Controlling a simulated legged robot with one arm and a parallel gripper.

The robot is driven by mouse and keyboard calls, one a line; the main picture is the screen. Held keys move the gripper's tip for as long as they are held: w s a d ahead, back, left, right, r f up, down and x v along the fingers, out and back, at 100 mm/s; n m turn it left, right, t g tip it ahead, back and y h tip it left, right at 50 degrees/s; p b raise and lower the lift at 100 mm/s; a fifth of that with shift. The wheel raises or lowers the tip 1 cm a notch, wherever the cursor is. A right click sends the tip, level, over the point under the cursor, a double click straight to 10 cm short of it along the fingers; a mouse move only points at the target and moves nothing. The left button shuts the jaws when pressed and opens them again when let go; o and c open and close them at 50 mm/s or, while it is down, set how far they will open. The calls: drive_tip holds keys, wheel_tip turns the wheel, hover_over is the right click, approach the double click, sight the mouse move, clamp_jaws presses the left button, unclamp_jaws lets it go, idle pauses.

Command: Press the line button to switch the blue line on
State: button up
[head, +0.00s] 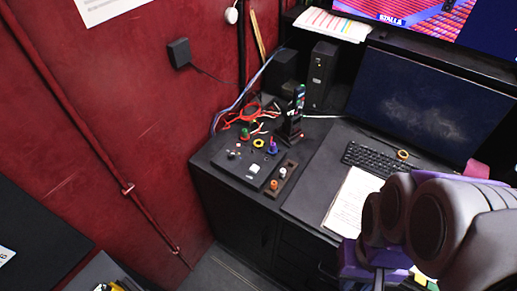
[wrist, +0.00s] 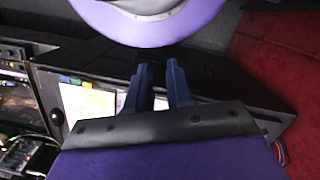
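A dark control panel (head: 226,166) lies on the left end of the black desk in the head view. It carries a white square button (head: 254,169), an orange-and-white knob (head: 273,185), a yellow ring-shaped button (head: 258,143), a purple-based stick (head: 272,147) and a green-and-red one (head: 245,134). Labels are too small to read, so I cannot tell which is the line button or see a blue line lit. My gripper (wrist: 158,70) shows two blue fingers apart with nothing between them in the wrist view. The panel is not recognizable there. My arm is at the lower right in the head view, away from the panel.
A keyboard (head: 375,159), a paper sheet (head: 350,201) and a dark monitor (head: 427,103) occupy the desk's right part. A black handset-like device (head: 294,118) and red cables (head: 247,115) stand behind the panel. A red wall (head: 120,110) borders the left. Space above the panel looks clear.

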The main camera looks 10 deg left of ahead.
clamp_jaws()
idle(1.2)
